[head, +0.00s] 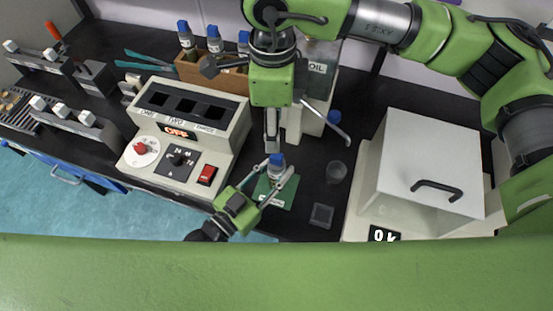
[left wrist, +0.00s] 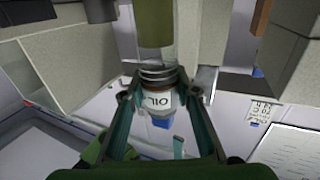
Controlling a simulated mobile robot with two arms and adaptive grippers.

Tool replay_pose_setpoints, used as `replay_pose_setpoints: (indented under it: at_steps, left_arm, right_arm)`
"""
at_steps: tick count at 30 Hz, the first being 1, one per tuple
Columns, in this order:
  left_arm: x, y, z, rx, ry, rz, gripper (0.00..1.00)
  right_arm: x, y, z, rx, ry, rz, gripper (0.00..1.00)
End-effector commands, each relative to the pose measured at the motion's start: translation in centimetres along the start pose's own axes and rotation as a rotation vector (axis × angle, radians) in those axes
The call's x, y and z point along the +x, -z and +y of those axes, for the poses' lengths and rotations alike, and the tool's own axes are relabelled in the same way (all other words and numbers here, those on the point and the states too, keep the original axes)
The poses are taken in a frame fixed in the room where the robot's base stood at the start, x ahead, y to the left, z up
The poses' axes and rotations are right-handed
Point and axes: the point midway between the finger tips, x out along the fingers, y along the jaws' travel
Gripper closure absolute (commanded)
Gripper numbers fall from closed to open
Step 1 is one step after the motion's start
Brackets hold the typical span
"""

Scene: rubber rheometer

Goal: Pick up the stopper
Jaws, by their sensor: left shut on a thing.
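A small bottle (head: 276,172) with a blue top (head: 277,159) stands upright over a green mat (head: 285,201) in the head view. I cannot tell whether the blue top is the stopper. My left gripper (head: 273,179) has a finger on each side of the bottle. In the left wrist view the bottle (left wrist: 158,100) appears upside down, with an OIL label, and my left gripper (left wrist: 161,95) is shut on the label part. The blue top (left wrist: 162,123) shows below it. My right gripper (head: 271,143) points down just above the bottle; its finger gap is not clear.
A control box (head: 180,150) with an OFF display stands to the left. A white machine (head: 417,170) with a black handle is to the right. A rack (head: 215,74) with several blue-capped bottles is behind. A small dark cup (head: 336,172) and a dark square tray (head: 321,215) lie nearby.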

Motion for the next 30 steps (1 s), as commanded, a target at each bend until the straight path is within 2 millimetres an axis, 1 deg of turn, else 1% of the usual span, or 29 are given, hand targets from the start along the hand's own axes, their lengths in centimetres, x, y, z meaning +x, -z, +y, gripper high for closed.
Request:
replay_pose_setpoints:
  at_steps: [3,7,9,11,18,21,26,30]
  left_arm:
    - [0.0,-0.1,0.0,0.000,0.000,-0.001,0.97]
    - [0.0,-0.1,0.0,0.000,0.000,-0.001,0.97]
    - [0.0,-0.1,0.0,0.000,0.000,-0.002,0.97]
    - [0.0,-0.1,0.0,0.000,0.000,-0.002,0.97]
    - [0.0,-0.1,0.0,0.000,0.000,-0.002,0.97]
    - [0.0,-0.1,0.0,0.000,0.000,-0.002,0.97]
    - [0.0,-0.1,0.0,0.000,0.000,-0.002,0.97]
    - [0.0,-0.1,0.0,0.000,0.000,-0.002,0.97]
  right_arm:
    - [-0.1,-0.1,0.0,0.136,0.000,-0.001,0.53]
    - [-0.1,-0.1,-0.1,0.225,-0.001,-0.001,0.53]
    - [0.2,0.0,0.0,0.249,-0.002,0.000,0.53]
    - [0.9,0.0,0.0,0.257,-0.004,0.001,0.53]
    - [5.1,0.0,0.0,0.259,-0.004,0.001,0.53]
    - [6.1,0.0,0.0,0.259,-0.002,0.000,0.53]
    - [7.2,0.0,0.0,0.257,-0.002,0.000,0.53]
    - [9.3,0.1,0.0,0.257,-0.003,0.001,0.53]
